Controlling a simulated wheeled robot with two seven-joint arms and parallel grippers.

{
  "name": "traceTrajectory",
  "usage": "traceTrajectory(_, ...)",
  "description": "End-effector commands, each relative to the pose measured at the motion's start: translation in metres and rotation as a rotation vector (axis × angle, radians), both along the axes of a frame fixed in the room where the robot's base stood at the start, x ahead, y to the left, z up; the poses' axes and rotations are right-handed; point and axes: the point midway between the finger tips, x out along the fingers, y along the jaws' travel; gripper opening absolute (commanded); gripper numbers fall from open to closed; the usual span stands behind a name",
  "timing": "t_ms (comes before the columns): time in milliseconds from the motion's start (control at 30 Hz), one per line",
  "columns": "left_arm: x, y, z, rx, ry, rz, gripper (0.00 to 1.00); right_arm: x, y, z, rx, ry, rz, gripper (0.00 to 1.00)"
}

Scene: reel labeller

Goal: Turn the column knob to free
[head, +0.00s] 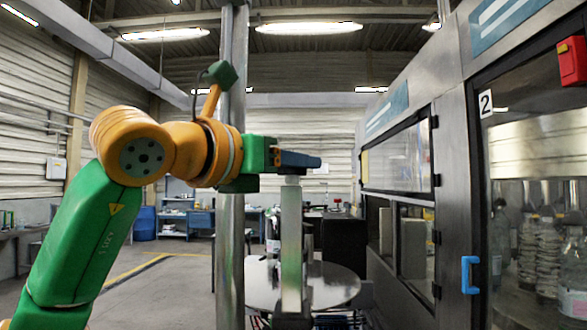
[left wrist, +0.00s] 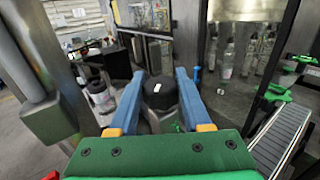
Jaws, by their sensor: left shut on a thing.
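The column knob (left wrist: 161,96) is black and round, with a short white mark on its top, in the middle of the left wrist view. The mark runs nearly along the fingers, tilted slightly. My left gripper (left wrist: 160,75) has one blue finger on each side of the knob and is shut on it. In the head view my left gripper (head: 316,161) reaches right, level, at the top of a grey metal column (head: 291,235). The knob is hidden behind the fingers there. My right gripper is in neither view.
A round metal table (head: 335,285) is around the column's lower part. A thick metal post (head: 230,260) stands close by my left wrist. The machine cabinet with a glass door and blue handle (head: 469,275) fills the right. A roller conveyor (left wrist: 280,138) shows in the left wrist view.

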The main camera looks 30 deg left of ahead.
Motion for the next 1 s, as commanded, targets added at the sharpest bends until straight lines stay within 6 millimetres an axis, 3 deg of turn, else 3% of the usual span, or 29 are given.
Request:
traceTrajectory(200, -0.001, -0.002, -0.001, 0.003, -0.006, 0.184, 0.00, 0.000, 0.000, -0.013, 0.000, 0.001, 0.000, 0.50)
traceTrajectory(467, 0.000, -0.003, 0.002, 0.005, -0.005, 0.433, 0.00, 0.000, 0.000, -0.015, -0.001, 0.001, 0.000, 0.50)
traceTrajectory(1000, 0.000, -0.003, 0.006, 0.005, -0.006, 0.925, 0.00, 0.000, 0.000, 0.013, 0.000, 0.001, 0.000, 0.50)
